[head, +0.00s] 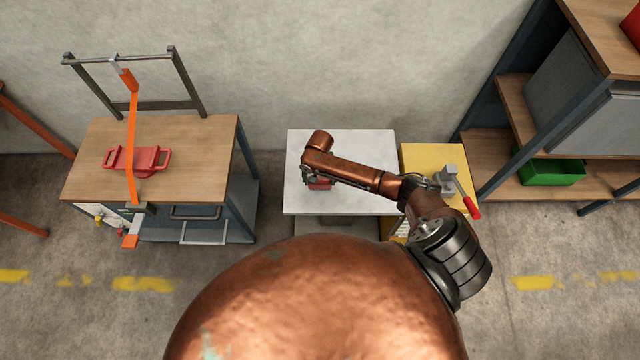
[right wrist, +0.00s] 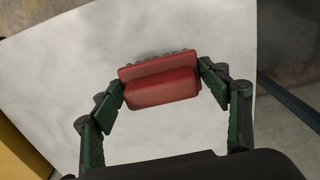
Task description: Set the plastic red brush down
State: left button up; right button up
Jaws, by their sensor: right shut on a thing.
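The red plastic brush (right wrist: 160,86) is between the fingers of my right gripper (right wrist: 162,88) in the right wrist view, with a pad at each end of its block. A strip of bristles shows along its far edge. In the head view the brush (head: 319,184) is a small red patch below my right gripper (head: 313,180), over the white table top (head: 355,203). My arm hides part of it. I cannot tell whether the brush touches the table. My left gripper is not in view.
A yellow cabinet (head: 425,160) with a grey, red-handled tool (head: 450,182) adjoins the table's right. A wooden workbench (head: 205,140) at left holds a red two-handled object (head: 150,158). Shelves with a green bin (head: 552,173) stand far right. The white top around the brush is clear.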

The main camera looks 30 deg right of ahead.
aim_at(320, 184)
jog(key=shift+a+f, duration=0.1)
jog(key=shift+f, duration=1.2)
jog(key=shift+f, duration=0.2)
jog(key=o, duration=1.1)
jog(key=shift+o, duration=0.2)
jog(key=shift+r, duration=0.15)
notch_tip(320, 184, up, 12)
jog(key=shift+r+p, duration=0.1)
jog(key=shift+p, duration=0.8)
jog(key=shift+a, duration=0.1)
